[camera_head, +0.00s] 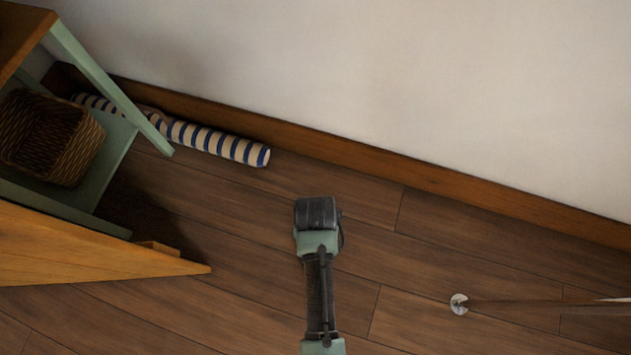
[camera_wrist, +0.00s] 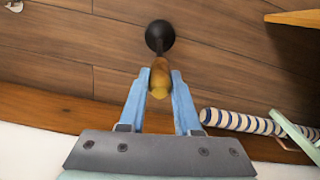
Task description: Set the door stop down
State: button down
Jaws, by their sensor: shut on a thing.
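The door stop appears as a yellow-brown wooden piece (camera_wrist: 160,78) with a round black end (camera_wrist: 160,36). My gripper (camera_wrist: 161,71) is shut on the wooden part, with one blue finger on each side. The black end points away from the wrist, over the floorboards. I cannot tell whether it touches the floor. In the head view my arm reaches over open floor, and its dark wrist part hides the fingers and the door stop.
A blue-and-white striped roll (camera_head: 218,141) lies along the skirting board (camera_head: 440,179); it also shows in the wrist view (camera_wrist: 237,121). A green shelf unit (camera_head: 118,160) with a wicker basket (camera_head: 45,137) stands left. A brown pole (camera_head: 540,307) with a silver end is right. Floor between is clear.

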jog(key=shift+w+f, duration=0.15)
jog(key=c, duration=0.6)
grip_release()
jog(key=shift+f, duration=0.1)
